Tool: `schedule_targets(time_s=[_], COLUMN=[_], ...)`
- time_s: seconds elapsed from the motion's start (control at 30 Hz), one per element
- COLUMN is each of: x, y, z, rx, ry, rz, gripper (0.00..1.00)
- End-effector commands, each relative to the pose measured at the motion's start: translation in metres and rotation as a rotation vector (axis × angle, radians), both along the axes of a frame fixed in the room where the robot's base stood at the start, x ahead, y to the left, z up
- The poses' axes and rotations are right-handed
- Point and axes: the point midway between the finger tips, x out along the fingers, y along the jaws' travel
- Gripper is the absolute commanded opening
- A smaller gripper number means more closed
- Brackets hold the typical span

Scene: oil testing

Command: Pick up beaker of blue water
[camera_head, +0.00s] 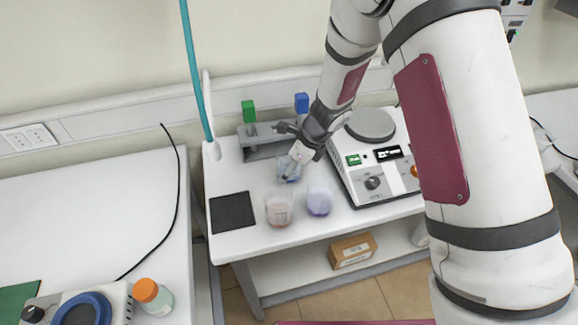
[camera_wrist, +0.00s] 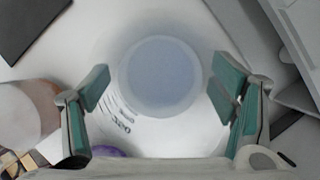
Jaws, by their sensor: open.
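A clear beaker of blue water (camera_head: 288,169) stands upright on the white table, behind two other beakers. In the wrist view the beaker of blue water (camera_wrist: 160,75) is seen from above, with printed marks on its wall. My gripper (camera_head: 291,170) is over it in the head view. In the wrist view my gripper (camera_wrist: 162,88) is open, with one teal-padded finger on each side of the beaker. I cannot tell whether either pad touches the glass. The gripper partly hides the beaker in the head view.
A beaker of reddish liquid (camera_head: 279,208) and one of purple liquid (camera_head: 319,201) stand close in front. A hotplate device (camera_head: 373,170) is at the right. A grey rack (camera_head: 262,145) with green- and blue-capped items is behind. A black pad (camera_head: 232,212) lies left.

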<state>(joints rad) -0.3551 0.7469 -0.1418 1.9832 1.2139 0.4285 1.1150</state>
Motion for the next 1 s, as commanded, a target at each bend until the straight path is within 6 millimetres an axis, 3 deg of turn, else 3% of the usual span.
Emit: schedule_targets(time_s=[0.17,0.4,0.43,0.77,1.0], x=[0.000,0.000,0.000,0.001,0.001], y=[0.000,0.000,0.000,0.000,0.001], z=[0.000,0.000,0.000,0.007,0.048], rx=[0.000,0.000,0.000,0.001,0.002], ry=[0.000,0.000,0.000,-0.003,-0.006], rz=[0.000,0.000,0.000,0.001,0.002], gripper=[0.77,0.22,0.18,0.18,0.18])
